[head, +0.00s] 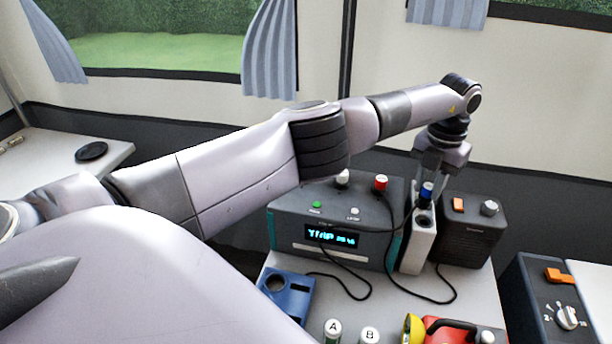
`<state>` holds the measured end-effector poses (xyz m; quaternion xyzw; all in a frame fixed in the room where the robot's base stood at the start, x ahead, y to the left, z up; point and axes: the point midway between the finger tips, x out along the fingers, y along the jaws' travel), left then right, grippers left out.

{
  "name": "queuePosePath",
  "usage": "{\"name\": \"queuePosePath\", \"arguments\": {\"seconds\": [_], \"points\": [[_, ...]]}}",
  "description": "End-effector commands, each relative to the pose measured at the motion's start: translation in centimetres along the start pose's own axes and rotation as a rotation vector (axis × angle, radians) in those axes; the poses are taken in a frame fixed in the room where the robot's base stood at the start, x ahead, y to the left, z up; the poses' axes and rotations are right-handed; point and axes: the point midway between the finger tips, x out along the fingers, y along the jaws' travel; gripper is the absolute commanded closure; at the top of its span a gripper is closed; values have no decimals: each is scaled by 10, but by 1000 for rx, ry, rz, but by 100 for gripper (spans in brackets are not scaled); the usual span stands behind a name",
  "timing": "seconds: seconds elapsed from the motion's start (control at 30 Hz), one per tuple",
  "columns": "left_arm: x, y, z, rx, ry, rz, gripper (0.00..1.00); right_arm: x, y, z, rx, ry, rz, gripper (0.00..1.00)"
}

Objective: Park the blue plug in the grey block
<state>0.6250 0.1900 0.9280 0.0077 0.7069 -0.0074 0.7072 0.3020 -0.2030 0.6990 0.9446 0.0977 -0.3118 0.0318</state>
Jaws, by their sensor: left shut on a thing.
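My left gripper (430,178) reaches over from the left, points down and is shut on the blue plug (427,190). The plug is upright at the top of the pale grey block (418,253), a narrow upright piece between two dark boxes. A dark round opening shows in the block's top just below the plug. I cannot tell whether the plug's tip is inside the block or just above it. The fingertips are small and partly hidden. My right gripper is not in view.
A dark instrument (290,228) with a lit display stands left of the block. A dark box (474,235) with an orange switch stands right. Black cables (420,296) loop in front. A blue holder (287,297), white-capped items and a red-and-yellow object (455,330) sit nearer.

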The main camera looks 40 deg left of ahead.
Motion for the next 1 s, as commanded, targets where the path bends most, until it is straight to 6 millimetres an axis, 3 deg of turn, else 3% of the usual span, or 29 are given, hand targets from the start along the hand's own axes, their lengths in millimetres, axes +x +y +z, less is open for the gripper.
{"name": "queuePosePath", "arguments": {"seconds": [1.0], "points": [[12, 0, 0, 0, 0, -1, 100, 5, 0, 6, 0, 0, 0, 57]]}}
